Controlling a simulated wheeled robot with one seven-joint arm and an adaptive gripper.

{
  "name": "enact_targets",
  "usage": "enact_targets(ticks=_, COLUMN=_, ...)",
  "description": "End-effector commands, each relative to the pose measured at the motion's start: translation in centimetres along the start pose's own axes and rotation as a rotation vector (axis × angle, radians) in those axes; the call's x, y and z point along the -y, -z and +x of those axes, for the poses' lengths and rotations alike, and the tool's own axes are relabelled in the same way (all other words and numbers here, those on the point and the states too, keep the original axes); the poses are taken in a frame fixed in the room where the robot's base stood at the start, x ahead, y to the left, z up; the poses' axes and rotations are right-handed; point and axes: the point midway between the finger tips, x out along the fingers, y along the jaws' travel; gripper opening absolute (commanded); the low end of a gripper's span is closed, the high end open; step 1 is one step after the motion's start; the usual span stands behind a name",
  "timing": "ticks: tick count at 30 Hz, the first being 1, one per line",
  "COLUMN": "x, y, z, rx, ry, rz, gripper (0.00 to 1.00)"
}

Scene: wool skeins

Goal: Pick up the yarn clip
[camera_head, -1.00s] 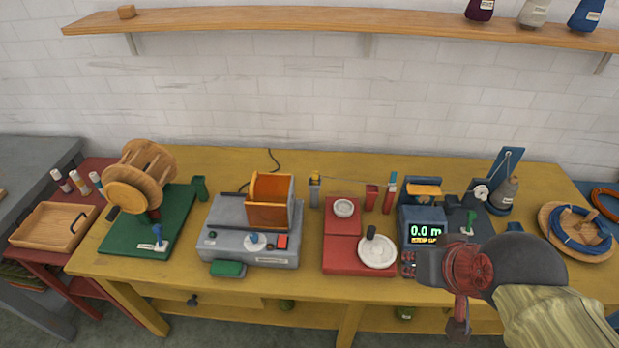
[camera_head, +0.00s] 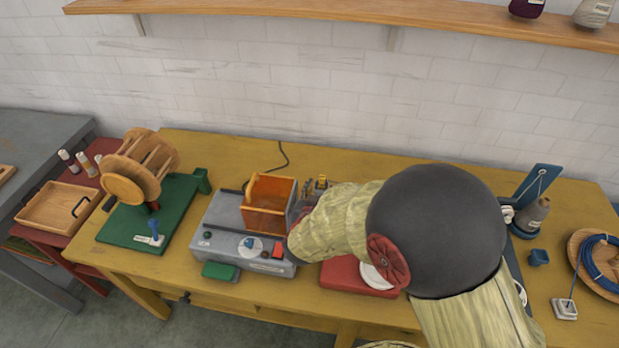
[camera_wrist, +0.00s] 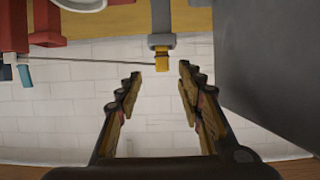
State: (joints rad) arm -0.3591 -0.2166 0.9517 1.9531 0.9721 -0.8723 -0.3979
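A small yellow piece, which looks like the yarn clip (camera_wrist: 162,58), sits at the end of a grey post (camera_wrist: 161,20) in the wrist view. A thin strand of yarn (camera_wrist: 95,61) runs to it from the left. In the head view the yellow piece (camera_head: 321,182) shows beside my forearm, behind the grey machine. My gripper (camera_wrist: 160,75) is open and empty, its two fingers pointing towards the clip. The clip lies just beyond the fingertips, roughly centred between them, not touching. In the head view my arm hides most of the gripper.
The grey machine (camera_head: 215,238) with its orange box (camera_head: 268,203) stands just left of my gripper. Red parts (camera_wrist: 60,25) are left of the post in the wrist view. A red base (camera_head: 345,275) with a white dish is partly under my arm. The wall is behind.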

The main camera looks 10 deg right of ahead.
Motion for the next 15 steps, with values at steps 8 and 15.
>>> enact_targets(ticks=8, x=-0.3, y=-0.2, z=2.5, rx=-0.007, ry=-0.012, rz=-0.002, gripper=0.38)
enact_targets(ticks=15, x=0.2, y=0.1, z=5.6, rx=-0.008, ry=-0.012, rz=0.000, gripper=0.38)
